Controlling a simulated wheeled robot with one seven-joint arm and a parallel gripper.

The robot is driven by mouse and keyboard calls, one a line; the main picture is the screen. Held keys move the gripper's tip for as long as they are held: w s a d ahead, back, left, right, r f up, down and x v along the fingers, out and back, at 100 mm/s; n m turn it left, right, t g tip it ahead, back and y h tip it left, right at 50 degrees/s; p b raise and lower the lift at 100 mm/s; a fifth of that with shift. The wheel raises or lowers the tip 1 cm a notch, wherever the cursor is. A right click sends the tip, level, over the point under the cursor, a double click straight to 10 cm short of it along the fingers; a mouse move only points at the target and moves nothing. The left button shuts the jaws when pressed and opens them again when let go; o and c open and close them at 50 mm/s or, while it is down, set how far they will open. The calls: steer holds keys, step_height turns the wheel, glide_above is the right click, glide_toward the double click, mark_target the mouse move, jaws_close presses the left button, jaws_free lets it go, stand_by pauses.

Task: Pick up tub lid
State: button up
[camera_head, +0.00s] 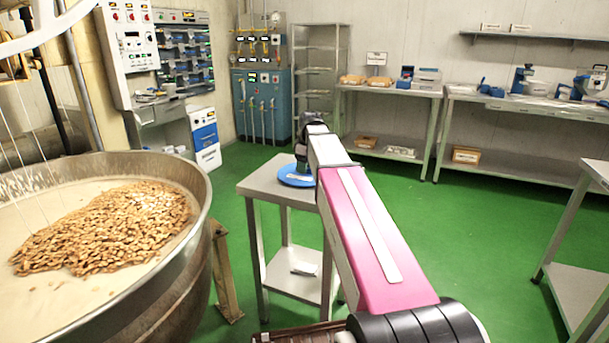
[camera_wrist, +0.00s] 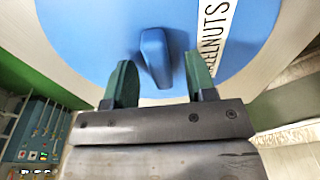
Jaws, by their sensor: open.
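The tub lid (camera_head: 291,181) is a blue disc on a small steel side table, partly hidden by my arm in the head view. In the wrist view the lid (camera_wrist: 90,42) fills the upper middle, with a raised blue handle (camera_wrist: 155,55) and a white label ending in "ELNUTS". My gripper (camera_wrist: 159,82) is open, with one green finger on each side of the handle. There is a gap between each finger and the handle. In the head view the gripper (camera_head: 302,158) is over the lid, and its fingers are hard to make out.
The steel side table (camera_head: 257,188) has a lower shelf with a small white item. A large kettle (camera_head: 196,190) with nuts in a pale mass stands close on the left. A steel table (camera_head: 592,268) stands at the right. Green floor (camera_head: 470,245) lies clear between.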

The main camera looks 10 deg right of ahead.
steer(key=shift+f, duration=0.2)
jaws_close()
steer(key=shift+r, duration=0.15)
